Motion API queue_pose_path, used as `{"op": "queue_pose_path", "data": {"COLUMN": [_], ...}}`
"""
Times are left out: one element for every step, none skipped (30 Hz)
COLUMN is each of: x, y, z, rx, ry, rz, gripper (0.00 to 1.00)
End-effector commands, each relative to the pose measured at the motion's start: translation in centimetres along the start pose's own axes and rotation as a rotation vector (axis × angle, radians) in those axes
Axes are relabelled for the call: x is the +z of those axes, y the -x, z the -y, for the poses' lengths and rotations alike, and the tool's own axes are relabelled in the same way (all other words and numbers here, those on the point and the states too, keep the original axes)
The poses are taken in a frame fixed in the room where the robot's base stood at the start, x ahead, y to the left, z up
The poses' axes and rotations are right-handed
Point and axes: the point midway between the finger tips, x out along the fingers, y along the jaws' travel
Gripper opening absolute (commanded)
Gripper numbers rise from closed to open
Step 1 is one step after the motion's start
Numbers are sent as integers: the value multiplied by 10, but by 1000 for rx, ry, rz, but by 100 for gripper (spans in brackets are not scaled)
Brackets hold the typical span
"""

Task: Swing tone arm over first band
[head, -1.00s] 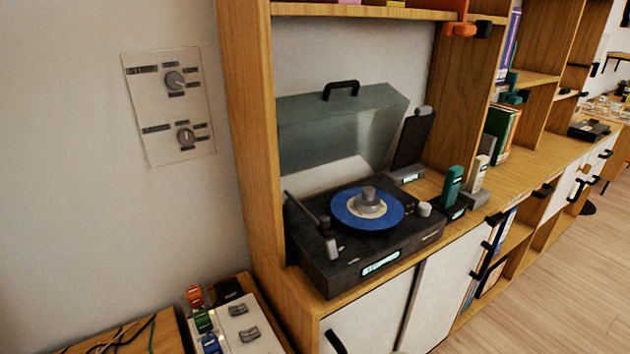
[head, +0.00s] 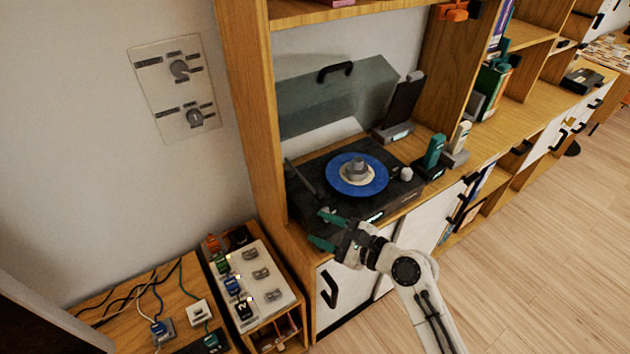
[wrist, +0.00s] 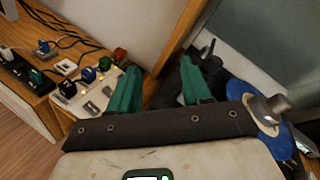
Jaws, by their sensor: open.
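The turntable (head: 398,196) is a dark box in the shelf bay with its lid raised. A blue record (head: 374,184) with a cream label and a grey centre piece lies on it; it also shows in the wrist view (wrist: 238,90). The dark tone arm (head: 302,178) lies along the left side, apart from the record; its front end is hidden behind my gripper. My gripper (head: 326,230) is open and empty, its teal fingers at the turntable's front left corner. In the wrist view, my gripper (wrist: 160,76) has its fingers spread. Whether either touches the turntable cannot be told.
The tinted lid (head: 335,97) stands behind the record. A teal handset (head: 434,151) stands to the right on the shelf. A wooden upright (head: 250,120) bounds the bay at left. A switch box (head: 262,262) and a cable table (head: 130,300) stand at lower left. Floor at right is clear.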

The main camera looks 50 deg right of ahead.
Motion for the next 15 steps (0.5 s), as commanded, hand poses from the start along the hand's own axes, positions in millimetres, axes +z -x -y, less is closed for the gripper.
{"op": "queue_pose_path", "data": {"x": [-6, -10, -14, -16, -18, -20, -22, -23, -24, -24, -24, -24, -24, -23, -23], "y": [4, 7, 10, 12, 15, 17, 19, 20, 20, 20, 19, 17, 14, 11, 6], "z": [14, 21, 30, 35, 40, 45, 48, 51, 53, 55, 56, 57, 58, 59, 60], "rx": [-66, -101, -144, -171, -196, -221, -236, -247, -258, -264, -267, -268, -267, -267, -266], "ry": [-137, -217, -311, -374, -428, -486, -521, -549, -575, -588, -596, -600, -600, -600, -599], "rz": [14, 26, 41, 54, 65, 78, 86, 93, 100, 104, 106, 108, 108, 109, 108], "gripper": [48, 48, 48, 48, 48, 48, 48, 48, 48, 48, 48, 48, 48, 48, 48]}}
